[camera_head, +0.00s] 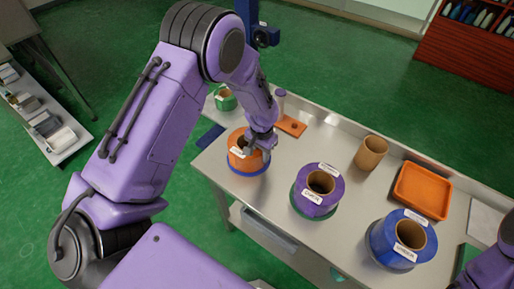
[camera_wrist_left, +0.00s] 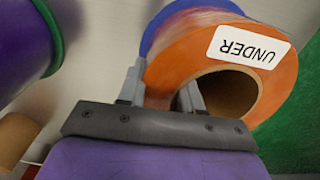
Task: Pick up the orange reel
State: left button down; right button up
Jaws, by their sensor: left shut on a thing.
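The orange reel (camera_head: 238,160) sits on a blue base at the left end of the metal table, with a white label on top. In the left wrist view the orange reel (camera_wrist_left: 235,75) fills the upper right, its label reading "UNDER" upside down. My left gripper (camera_head: 257,143) is at the reel's right rim. In the left wrist view my left gripper (camera_wrist_left: 165,92) has one finger outside the reel's wall and the other inside its hollow core, shut on the wall. My right gripper is out of view; only part of the right arm shows at the lower right.
A purple reel (camera_head: 311,202) and a blue reel (camera_head: 378,245) stand to the right on the table (camera_head: 270,205). An orange tray (camera_head: 420,192), a tan cup-like cylinder (camera_head: 370,153) and a green roll (camera_head: 224,99) are also there. An orange plate (camera_head: 291,126) lies behind the gripper.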

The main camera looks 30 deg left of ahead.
pick_arm(q)
jog(key=shift+w+r+b, duration=0.15)
jog(key=shift+r+b, duration=0.2)
jog(key=shift+r, duration=0.3)
jog(key=s+d+r+b, duration=0.2)
jog(key=s+d+r, duration=0.2)
jog(key=s+r, duration=0.7)
jog(key=s, duration=0.2)
jog(key=shift+s+d+r, duration=0.15)
jog(key=shift+s+r, duration=0.15)
jog(key=shift+r, duration=0.05)
jog(key=w+d+f+b, duration=0.1)
jog(key=w+f, duration=0.1)
jog(key=w, duration=0.3)
jog(key=w+d+f+n+b, duration=0.1)
jog(key=w+f+b, duration=0.1)
jog(key=w, duration=0.4)
jog(key=shift+w+d, duration=0.15)
jog(key=shift+d, duration=0.2)
